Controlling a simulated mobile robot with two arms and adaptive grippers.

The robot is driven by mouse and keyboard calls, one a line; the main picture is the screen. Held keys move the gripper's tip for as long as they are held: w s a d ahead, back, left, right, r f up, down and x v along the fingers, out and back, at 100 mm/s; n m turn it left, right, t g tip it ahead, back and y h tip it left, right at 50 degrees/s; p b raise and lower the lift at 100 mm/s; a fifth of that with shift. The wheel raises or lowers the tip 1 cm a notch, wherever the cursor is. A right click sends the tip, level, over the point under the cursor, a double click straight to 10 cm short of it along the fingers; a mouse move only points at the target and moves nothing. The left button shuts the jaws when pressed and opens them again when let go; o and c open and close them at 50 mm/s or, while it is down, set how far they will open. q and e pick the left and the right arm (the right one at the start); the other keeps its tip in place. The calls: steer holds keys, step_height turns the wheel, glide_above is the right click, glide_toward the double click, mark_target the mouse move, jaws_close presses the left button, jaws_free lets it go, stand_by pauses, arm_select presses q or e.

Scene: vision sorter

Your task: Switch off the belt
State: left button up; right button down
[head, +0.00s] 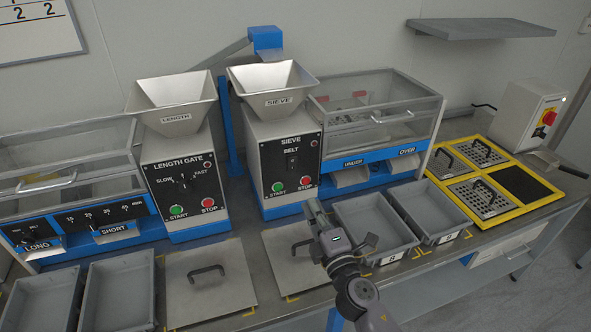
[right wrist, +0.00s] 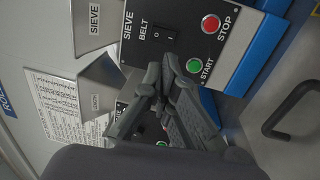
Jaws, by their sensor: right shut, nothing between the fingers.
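My right gripper (head: 314,207) is shut and empty, in front of and below the panel. In the right wrist view its fingertips (right wrist: 164,65) appear close to the switch, with a gap in the picture. My left gripper is out of view.
The sieve hopper (head: 273,83) sits above the panel. The length gate machine (head: 185,184) stands to its left with its own buttons. Grey trays (head: 374,223) and a lidded plate with a handle (head: 276,257) lie around my right arm. A yellow-framed rack (head: 453,207) is at the right.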

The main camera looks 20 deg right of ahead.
mark_target(292, 163)
steer(key=w, duration=0.4)
steer(key=w+r, duration=0.1)
steer(key=w, duration=0.3)
steer(key=w+p, duration=0.1)
steer(key=w, duration=0.4)
steer(key=shift+a+r, duration=0.2)
steer(key=shift+r, duration=0.1)
